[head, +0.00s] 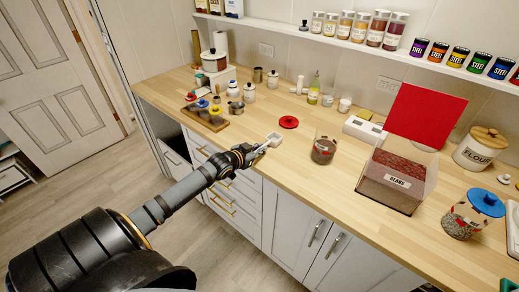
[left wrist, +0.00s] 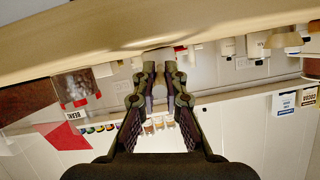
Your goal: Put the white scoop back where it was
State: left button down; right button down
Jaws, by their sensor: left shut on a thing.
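My left gripper (head: 262,148) reaches over the front edge of the counter, shut on the white scoop (head: 273,138). The scoop shows as a small white piece just beyond the fingertips. In the left wrist view, my left gripper (left wrist: 160,75) has its fingers close together, and the scoop is mostly hidden between and behind them. A clear bin labelled BEANS (head: 384,190) stands to the right with its red lid (head: 427,115) raised.
An open jar (head: 323,149) stands right of the gripper, with a round red lid (head: 289,122) behind it. A blue-lidded jar (head: 471,217) and a flour canister (head: 479,151) are at the right. A wooden tray (head: 208,118) with small jars is at the left.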

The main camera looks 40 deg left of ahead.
pick_arm(q)
jog(key=c, duration=1.4)
grip_release()
jog(key=shift+f, duration=0.1)
jog(key=shift+s+r, duration=0.1)
jog(key=shift+r, duration=0.15)
jog(key=p+v, duration=1.1)
jog(key=p, duration=0.2)
jog(key=shift+s, duration=0.35)
